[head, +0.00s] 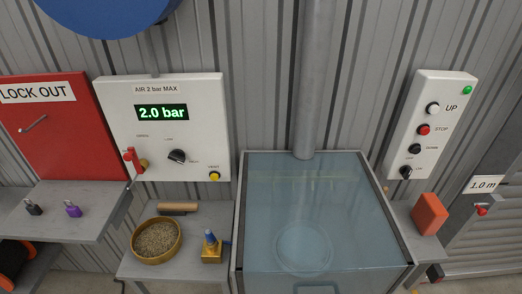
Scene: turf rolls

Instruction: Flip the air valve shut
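The air panel (206,104) is a white box on the wall, labelled "AIR 2 bar MAX". Its green display (162,113) reads 2.0 bar. A small red lever (129,156) with a brass-coloured fitting is at the panel's lower left edge; I take it to be the air valve. The lever looks roughly upright, but it is too small to tell its exact setting. A black knob (177,156) is to its right, and a yellow button (214,176) is at the lower right. Neither of my grippers shows in the head view.
A red lock-out board (60,120) is left of the panel, above a shelf with padlocks (72,209). Below the panel, a shelf holds a bowl of grain (157,239) and a brass, blue-topped piece (211,248). A clear-topped tank (315,195) stands right.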

